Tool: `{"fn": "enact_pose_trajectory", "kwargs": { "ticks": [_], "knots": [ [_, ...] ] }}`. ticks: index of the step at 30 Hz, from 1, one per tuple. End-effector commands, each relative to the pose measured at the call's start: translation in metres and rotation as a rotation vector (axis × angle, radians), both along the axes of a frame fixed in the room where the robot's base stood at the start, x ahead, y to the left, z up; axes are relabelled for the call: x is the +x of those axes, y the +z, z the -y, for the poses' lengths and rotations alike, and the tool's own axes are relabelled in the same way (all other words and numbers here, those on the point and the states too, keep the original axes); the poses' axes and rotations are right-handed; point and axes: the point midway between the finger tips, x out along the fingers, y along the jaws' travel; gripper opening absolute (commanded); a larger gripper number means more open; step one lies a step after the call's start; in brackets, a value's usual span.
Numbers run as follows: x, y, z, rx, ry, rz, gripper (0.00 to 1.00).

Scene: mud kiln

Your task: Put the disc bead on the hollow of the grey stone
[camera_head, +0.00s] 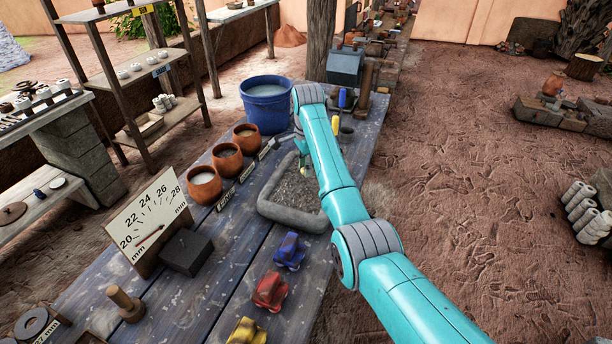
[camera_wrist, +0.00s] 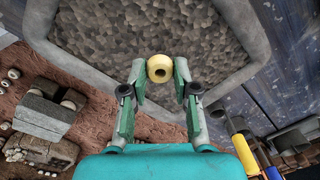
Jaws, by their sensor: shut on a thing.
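My gripper (camera_wrist: 160,72) is shut on a pale yellow bead (camera_wrist: 160,68) with a dark hole facing the wrist camera. The bead sits between the green fingertips, over the gravel inside a grey-rimmed stone tray (camera_wrist: 92,78). The height of the bead above the gravel is hard to tell. In the head view the tray (camera_head: 292,219) lies on the blue-grey plank table, and my arm covers its right side. A dark grey block (camera_head: 187,252) stands by the dial board. I cannot make out a hollow in any grey stone.
Three clay pots (camera_head: 204,185) and a blue bucket (camera_head: 266,104) stand left of and behind the tray. The dial board (camera_head: 148,222) is at the left. Blue, red and yellow blocky pieces (camera_head: 270,291) lie in front. Bare planks lie between them.

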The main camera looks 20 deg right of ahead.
Motion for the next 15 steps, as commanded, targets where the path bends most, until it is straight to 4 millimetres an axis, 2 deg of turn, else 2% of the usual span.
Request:
{"fn": "enact_pose_trajectory", "kwargs": {
  "ticks": [3, 6, 15],
  "knots": [
    [-0.001, -0.021, 0.0, 0.0, 0.0, -0.005, 0.11],
    [-0.001, -0.033, 0.0, 0.0, 0.0, -0.003, 0.11],
    [0.0, -0.037, 0.0, 0.0, 0.0, -0.001, 0.11]
  ]
}}
